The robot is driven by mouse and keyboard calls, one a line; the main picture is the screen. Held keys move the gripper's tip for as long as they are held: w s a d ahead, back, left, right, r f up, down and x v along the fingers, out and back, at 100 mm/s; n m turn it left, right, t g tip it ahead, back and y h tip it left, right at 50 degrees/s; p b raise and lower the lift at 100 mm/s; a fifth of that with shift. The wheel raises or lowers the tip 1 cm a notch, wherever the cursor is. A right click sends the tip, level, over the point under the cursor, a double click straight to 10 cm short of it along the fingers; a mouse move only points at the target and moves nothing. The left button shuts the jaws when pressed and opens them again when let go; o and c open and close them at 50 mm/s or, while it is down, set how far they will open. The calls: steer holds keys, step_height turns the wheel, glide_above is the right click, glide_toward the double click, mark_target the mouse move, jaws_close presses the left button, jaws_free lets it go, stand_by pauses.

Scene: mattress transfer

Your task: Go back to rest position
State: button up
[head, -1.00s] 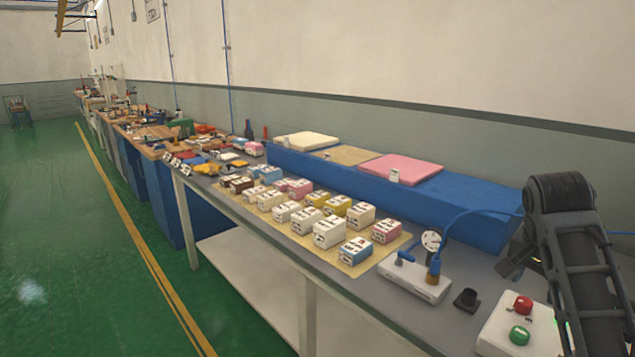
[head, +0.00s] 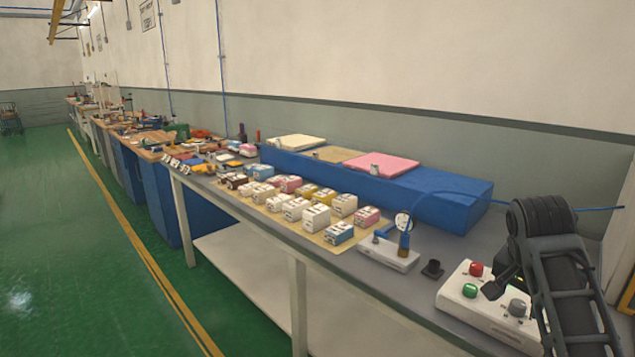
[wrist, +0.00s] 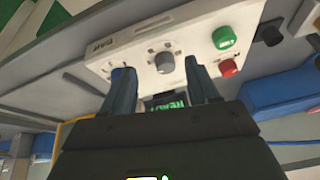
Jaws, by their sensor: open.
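My gripper (wrist: 160,88) is open and empty in the wrist view, its two dark fingers apart. Between and beyond the fingers is a white control box (wrist: 150,45) with a grey knob (wrist: 164,62), a green button (wrist: 225,37), a red button (wrist: 228,68) and a small lit screen (wrist: 165,103) with green text. In the head view the gripper (head: 503,283) is over the same box (head: 470,310) at the right end of the bench, partly hidden by my arm. I cannot tell the exact gap between gripper and box.
A long blue block (head: 420,200) behind bears flat pads, one pink (head: 382,165). Green floor (head: 70,240) left of the bench is clear.

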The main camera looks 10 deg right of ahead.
steer(key=s+a+f+n+t+y, duration=0.2)
steer(key=s+a+f+n+t, duration=0.4)
steer(key=s+a+f, duration=1.15)
steer(key=s+a+r+n+t, duration=0.2)
steer(key=s, duration=0.6)
steer(key=s+a+r+n+t, duration=0.1)
steer(key=s+a+r, duration=0.1)
steer(key=s, duration=0.6)
steer(key=s+r+n+t+y, duration=0.1)
steer(key=s+r+n+t, duration=0.2)
steer(key=s+r, duration=0.7)
step_height(320, 180, up, 3)
steer(key=shift+s+f+y, duration=0.2)
steer(key=shift+s+y, duration=0.1)
steer(key=shift+s, duration=0.1)
